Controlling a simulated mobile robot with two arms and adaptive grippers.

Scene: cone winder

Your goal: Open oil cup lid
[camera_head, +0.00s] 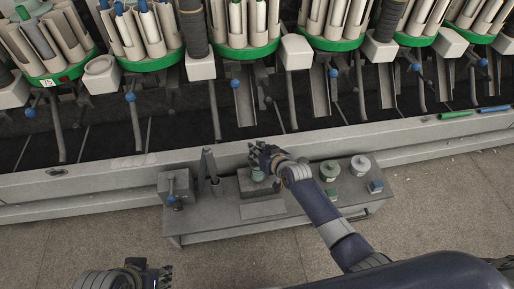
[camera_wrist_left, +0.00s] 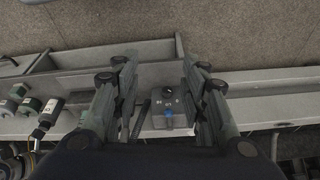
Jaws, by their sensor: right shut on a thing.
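The oil cup, a small round greenish cup (camera_head: 258,174), sits on a grey block on the low bench in the head view. My right gripper (camera_head: 262,156) reaches over it from the right and is shut on its top. The fingers hide most of the lid, so I cannot tell whether it is raised. My left gripper (camera_head: 150,274) is at the bottom left of the head view, away from the bench. In the left wrist view my left gripper (camera_wrist_left: 160,62) is open, with two spread fingers and nothing between them.
The grey bench (camera_head: 225,231) also holds a box with a blue knob (camera_head: 172,187), which shows in the left wrist view (camera_wrist_left: 168,112). Two round jars (camera_head: 329,170) (camera_head: 360,165) stand right of my right gripper. The winder rail (camera_head: 100,172) runs behind; floor in front is clear.

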